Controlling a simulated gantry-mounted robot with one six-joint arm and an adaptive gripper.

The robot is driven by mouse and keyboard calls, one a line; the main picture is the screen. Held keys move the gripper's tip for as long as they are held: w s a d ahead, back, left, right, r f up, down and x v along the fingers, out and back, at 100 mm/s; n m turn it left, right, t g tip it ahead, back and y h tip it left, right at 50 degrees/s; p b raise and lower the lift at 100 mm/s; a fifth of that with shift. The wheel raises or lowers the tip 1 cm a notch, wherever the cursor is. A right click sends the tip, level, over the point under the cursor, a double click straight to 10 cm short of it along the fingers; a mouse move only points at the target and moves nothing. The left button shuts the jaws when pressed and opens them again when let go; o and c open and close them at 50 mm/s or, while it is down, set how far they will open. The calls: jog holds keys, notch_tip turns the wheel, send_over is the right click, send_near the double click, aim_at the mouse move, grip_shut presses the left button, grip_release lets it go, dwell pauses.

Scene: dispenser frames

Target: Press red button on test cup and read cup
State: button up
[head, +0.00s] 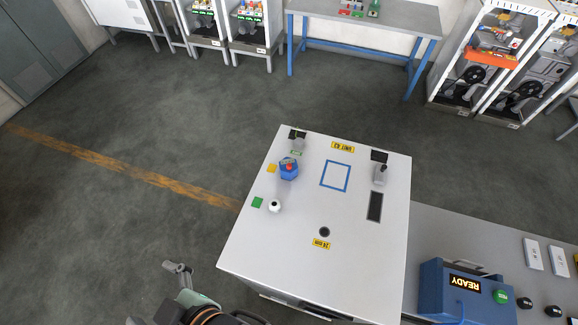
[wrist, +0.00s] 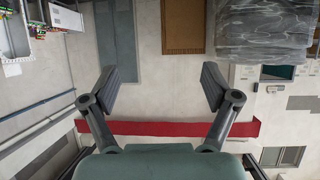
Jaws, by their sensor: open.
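The test cup (head: 288,174) is a small blue cup-like thing with a red button (head: 289,167) on top. It stands on the left part of the white bench top in the head view, near a yellow square. No display text on it is readable from here. My gripper (head: 156,295) is at the lower left in the head view, off the bench's front left corner and well away from the cup. In the wrist view my gripper (wrist: 158,87) has its two fingers spread with nothing between them. The cup is not in the wrist view.
The white bench (head: 290,245) also bears a white round knob-like thing (head: 275,206), small fixtures at its back and a blue square outline (head: 336,176). A blue box reading READY (head: 450,290) stands at right. Open floor lies to the left.

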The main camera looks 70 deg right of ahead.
dwell(0.3)
grip_shut()
dwell(0.4)
dwell(1.1)
